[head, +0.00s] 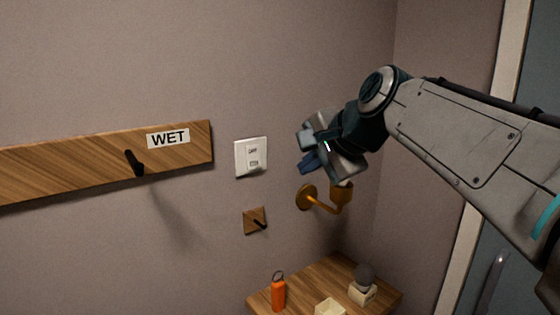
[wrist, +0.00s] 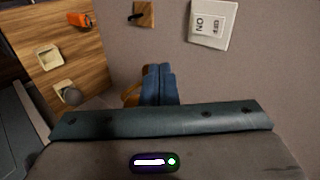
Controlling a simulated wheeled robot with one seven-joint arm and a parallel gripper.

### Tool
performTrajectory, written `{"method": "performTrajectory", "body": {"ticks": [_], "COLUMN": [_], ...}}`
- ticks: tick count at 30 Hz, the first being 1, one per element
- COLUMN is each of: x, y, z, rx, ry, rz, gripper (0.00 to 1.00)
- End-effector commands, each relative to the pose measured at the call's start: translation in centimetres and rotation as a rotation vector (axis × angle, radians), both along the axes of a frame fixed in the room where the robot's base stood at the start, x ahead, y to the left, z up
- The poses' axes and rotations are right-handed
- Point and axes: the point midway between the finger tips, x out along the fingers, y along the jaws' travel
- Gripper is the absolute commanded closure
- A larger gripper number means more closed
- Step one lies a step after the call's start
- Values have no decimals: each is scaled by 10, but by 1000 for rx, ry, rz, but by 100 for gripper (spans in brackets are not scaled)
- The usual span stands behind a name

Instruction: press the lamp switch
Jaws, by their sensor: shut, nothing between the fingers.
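The lamp switch (head: 253,157) sits in a white plate on the wall, left of my gripper in the head view. Small dark markings show on it, too small there to read surely. In the wrist view the switch plate (wrist: 212,22) is at the top, right of centre, partly cut off by the frame edge. My gripper (head: 308,163) is shut and empty, to the right of the plate and apart from it in the picture. Its blue fingers (wrist: 158,85) lie together in the wrist view, below and left of the plate. A brass wall lamp (head: 307,197) is just below my gripper.
A wooden rail (head: 80,166) with a WET label and black hook is left of the switch. A small wooden hook (head: 254,221) is below it. A door frame stands right.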

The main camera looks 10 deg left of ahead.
Motion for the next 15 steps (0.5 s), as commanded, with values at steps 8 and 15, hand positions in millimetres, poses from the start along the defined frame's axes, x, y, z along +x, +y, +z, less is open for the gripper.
{"method": "performTrajectory", "body": {"ticks": [8, 15], "x": [3, 2], "y": [28, 30], "z": [28, 29], "rx": [106, 107], "ry": [17, 17], "rz": [-2, 2], "gripper": [100, 100]}}
